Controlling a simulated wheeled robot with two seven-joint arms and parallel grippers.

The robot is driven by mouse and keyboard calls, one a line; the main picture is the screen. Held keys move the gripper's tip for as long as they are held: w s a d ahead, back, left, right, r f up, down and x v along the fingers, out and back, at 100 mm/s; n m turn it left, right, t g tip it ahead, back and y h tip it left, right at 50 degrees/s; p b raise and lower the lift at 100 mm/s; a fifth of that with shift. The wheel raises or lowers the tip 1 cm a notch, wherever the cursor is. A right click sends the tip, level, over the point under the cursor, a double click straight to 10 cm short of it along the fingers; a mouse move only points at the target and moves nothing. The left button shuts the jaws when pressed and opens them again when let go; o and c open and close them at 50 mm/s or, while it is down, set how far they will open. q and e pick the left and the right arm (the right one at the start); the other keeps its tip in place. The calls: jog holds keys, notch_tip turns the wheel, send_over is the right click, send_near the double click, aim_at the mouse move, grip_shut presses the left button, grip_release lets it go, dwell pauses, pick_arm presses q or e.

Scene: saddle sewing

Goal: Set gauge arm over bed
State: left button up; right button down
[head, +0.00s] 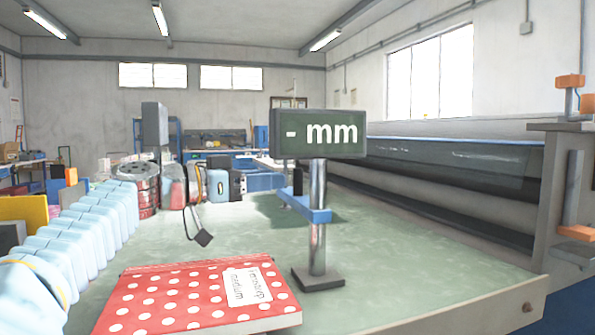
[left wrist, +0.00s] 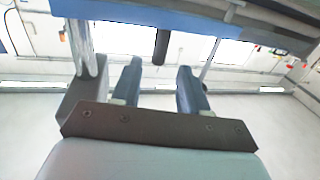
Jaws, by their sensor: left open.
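The gauge stands on the grey-green bed (head: 390,275), with a dark display (head: 318,134) reading "- mm" on a chrome post (head: 317,240) and a dark foot (head: 318,279). Its blue gauge arm (head: 306,206) juts from the post toward the left and back, above the bed. My left gripper (head: 242,183) is left of the gauge arm and apart from it in the head view. In the left wrist view its two blue fingers (left wrist: 158,72) are spread with nothing between them. My right gripper is out of view.
A red polka-dot book (head: 185,300) with a white label lies at the bed's front. A long dark roller machine (head: 440,170) lines the right side. The bed's front right is clear.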

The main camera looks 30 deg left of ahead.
aim_at(298, 195)
pick_arm(q)
jog(key=p+x, duration=0.1)
jog(key=x, duration=0.6)
jog(key=shift+d+p, duration=0.1)
jog(key=shift+p, duration=0.3)
jog(key=shift+c, duration=0.2)
grip_shut()
